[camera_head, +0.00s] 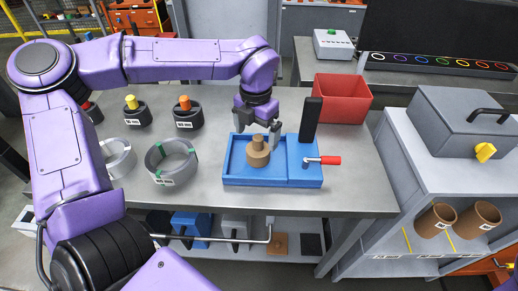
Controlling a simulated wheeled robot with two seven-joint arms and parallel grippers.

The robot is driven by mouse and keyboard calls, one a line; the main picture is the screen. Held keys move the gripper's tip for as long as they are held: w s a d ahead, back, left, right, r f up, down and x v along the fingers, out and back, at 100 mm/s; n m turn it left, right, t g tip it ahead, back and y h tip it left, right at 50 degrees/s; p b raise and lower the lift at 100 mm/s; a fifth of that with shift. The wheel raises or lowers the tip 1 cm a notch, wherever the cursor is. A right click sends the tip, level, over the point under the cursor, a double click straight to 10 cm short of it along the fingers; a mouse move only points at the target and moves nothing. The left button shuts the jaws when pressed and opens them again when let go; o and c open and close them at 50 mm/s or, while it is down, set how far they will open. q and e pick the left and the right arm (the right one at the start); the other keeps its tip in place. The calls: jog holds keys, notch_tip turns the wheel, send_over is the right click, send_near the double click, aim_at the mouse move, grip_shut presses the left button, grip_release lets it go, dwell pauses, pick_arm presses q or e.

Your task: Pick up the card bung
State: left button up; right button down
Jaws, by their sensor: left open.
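The card bung (258,154) is a tan, stepped round plug with a narrower top. It stands upright in the left part of a blue tray-like fixture (232,172) on the steel bench. My left gripper (258,136) is open just above and behind the bung, pointing down. One finger is to the left of the bung's top and the other to its right. I cannot tell whether a finger touches it. My right gripper is out of view.
The fixture carries a black upright post (311,118) and a red-handled lever (328,160). A red bin (342,98) stands behind it. The bench front is clear.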

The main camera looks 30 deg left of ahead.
aim_at(258, 148)
pick_arm(q)
jog(key=f, duration=0.4)
jog(key=f+p, duration=0.1)
jog(key=shift+w+d+f, duration=0.15)
jog(key=shift+w+f, duration=0.2)
jog(key=shift+f, duration=0.05)
jog(key=shift+s+f, duration=0.1)
jog(key=shift+f, duration=0.1)
jog(key=shift+s, duration=0.2)
jog(key=shift+w, duration=0.1)
jog(key=c, duration=1.1)
jog(key=shift+r, duration=0.15)
